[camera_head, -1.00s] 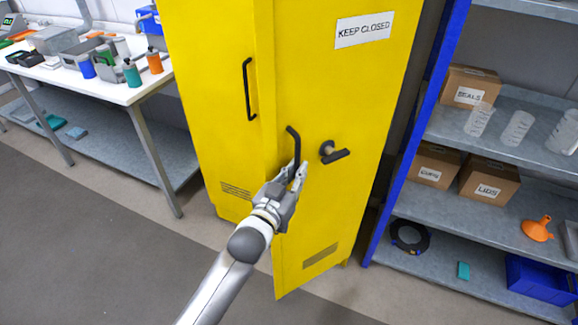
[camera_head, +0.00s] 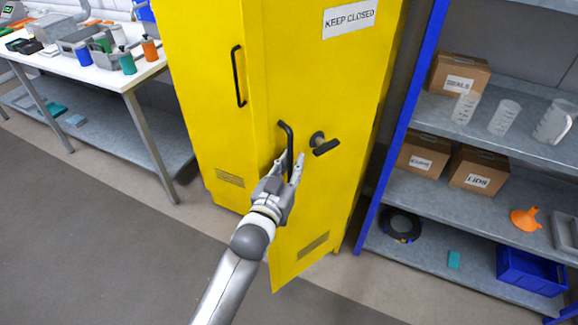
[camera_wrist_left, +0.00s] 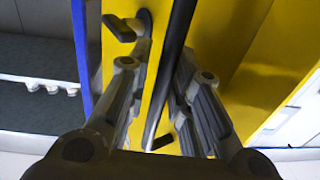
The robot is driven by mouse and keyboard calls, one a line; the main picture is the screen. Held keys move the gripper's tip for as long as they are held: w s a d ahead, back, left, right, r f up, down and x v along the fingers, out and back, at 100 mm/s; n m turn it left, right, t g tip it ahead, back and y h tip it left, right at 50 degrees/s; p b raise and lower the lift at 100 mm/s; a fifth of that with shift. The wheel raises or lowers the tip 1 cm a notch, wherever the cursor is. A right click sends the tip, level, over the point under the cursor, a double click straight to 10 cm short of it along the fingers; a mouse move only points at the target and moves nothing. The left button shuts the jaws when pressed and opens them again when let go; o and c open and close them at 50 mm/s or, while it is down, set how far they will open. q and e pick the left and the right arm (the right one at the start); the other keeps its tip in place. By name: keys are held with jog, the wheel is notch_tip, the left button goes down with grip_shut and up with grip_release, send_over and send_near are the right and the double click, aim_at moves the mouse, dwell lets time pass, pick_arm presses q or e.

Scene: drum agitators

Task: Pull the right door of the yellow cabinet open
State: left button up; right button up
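The yellow cabinet (camera_head: 195,60) stands in the middle of the head view. Its right door (camera_head: 345,95), with a "KEEP CLOSED" sign, is ajar; its left edge stands out in front of the left door. My left gripper (camera_head: 288,165) is at the right door's black bar handle (camera_head: 285,130), one finger on each side. In the left wrist view the handle bar (camera_wrist_left: 178,35) runs between the fingers (camera_wrist_left: 165,75) and looks held, though exact contact is partly hidden. A dark lever latch (camera_head: 325,146) sits just right of the handle. My right gripper is out of view.
A blue-framed shelf rack (camera_head: 398,125) with boxes and jugs stands close on the right. A white workbench (camera_head: 130,85) with bottles is on the left. The left door has its own handle (camera_head: 238,75). The floor (camera_head: 130,250) in front is clear.

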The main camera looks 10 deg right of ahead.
pick_arm(q)
jog(key=shift+o, duration=0.8)
jog(key=shift+d+f, duration=0.1)
jog(key=shift+s+a+f, duration=0.15)
jog(key=shift+s+a, duration=0.25)
jog(key=v, duration=1.1)
jog(key=shift+r, duration=0.2)
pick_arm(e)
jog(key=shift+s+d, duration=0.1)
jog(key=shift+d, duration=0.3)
pick_arm(q)
jog(key=shift+c, duration=0.2)
